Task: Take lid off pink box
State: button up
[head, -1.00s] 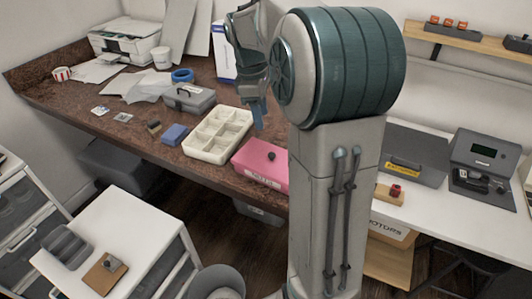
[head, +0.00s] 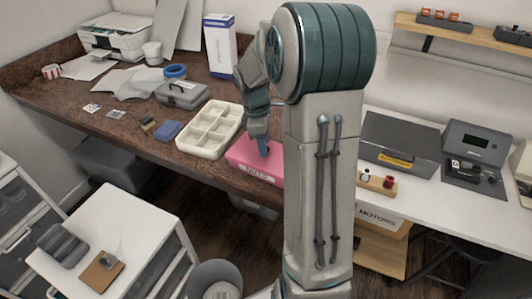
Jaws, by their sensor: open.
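The pink box (head: 243,159) sits on the brown counter near its front edge, with its lid on and a pale label on its front. My arm hides its right part. My gripper (head: 262,150) points down over the top of the box, where the dark lid knob was visible earlier. The gripper is open. The knob is now hidden behind the fingers, so I cannot tell whether they are around it or touching it.
A cream divided tray (head: 211,130) stands just left of the pink box. A grey case (head: 182,95) and a blue block (head: 167,131) lie farther left. A white-and-blue carton (head: 220,45) stands behind. A white desk (head: 440,180) is at the right.

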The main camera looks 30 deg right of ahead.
jog(key=shift+f, duration=0.6)
grip_shut()
jog(key=shift+r, duration=0.1)
